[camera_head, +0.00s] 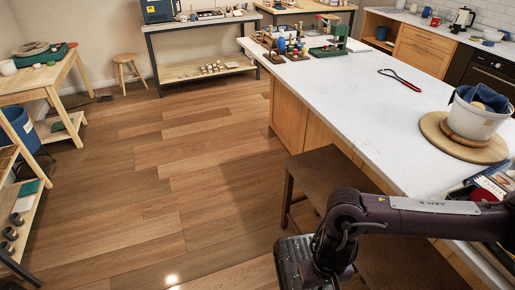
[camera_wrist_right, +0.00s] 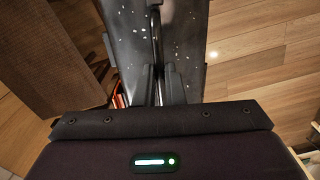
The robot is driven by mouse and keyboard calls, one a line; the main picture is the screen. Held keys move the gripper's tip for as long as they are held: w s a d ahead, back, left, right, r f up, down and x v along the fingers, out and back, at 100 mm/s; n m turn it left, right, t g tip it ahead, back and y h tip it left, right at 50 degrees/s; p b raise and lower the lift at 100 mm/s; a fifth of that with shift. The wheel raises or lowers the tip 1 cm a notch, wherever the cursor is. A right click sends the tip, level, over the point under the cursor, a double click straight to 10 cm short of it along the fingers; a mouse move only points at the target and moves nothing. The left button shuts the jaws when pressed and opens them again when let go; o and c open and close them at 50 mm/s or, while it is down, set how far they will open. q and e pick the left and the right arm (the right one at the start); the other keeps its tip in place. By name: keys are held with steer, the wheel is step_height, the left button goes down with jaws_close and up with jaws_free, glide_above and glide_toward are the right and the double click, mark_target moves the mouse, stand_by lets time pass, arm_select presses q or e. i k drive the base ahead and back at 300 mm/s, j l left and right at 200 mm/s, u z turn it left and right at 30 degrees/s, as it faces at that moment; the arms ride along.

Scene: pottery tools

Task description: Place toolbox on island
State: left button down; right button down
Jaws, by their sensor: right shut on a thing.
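The toolbox (camera_head: 291,262) is dark with pale specks, low at the bottom of the head view, partly hidden by my right arm. In the right wrist view the toolbox (camera_wrist_right: 185,42) lies under my right gripper (camera_wrist_right: 160,84), whose fingers are shut on its thin bar handle. It is in front of the island's left side, beside a brown bench; I cannot tell its height above the floor. The island (camera_head: 350,95) has a white top and wooden sides and runs along the right of the head view. My left gripper is out of view.
A brown bench (camera_head: 335,185) stands against the island. On the island are a white pot (camera_head: 478,118) on a round board, red-handled pliers (camera_head: 400,80), and bottles and a green device (camera_head: 330,40) at the far end. The island's middle and the wooden floor (camera_head: 170,190) are clear.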

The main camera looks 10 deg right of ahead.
mark_target(346, 83)
steer(key=i+u, duration=0.4)
steer(key=i, duration=0.9)
steer(key=i+z, duration=0.15)
steer(key=i, duration=0.25)
steer(key=i+j+z, duration=0.15)
steer(key=i, duration=0.25)
steer(key=i+j+z, duration=0.2)
steer(key=i, duration=0.2)
steer(key=i+j+z, duration=0.1)
steer(key=i+z, duration=0.15)
steer(key=z, duration=0.25)
steer(key=i+j+z, duration=0.2)
steer(key=z, duration=0.25)
steer(key=i+j+z, duration=0.15)
steer(key=z, duration=0.35)
steer(key=j, duration=0.1)
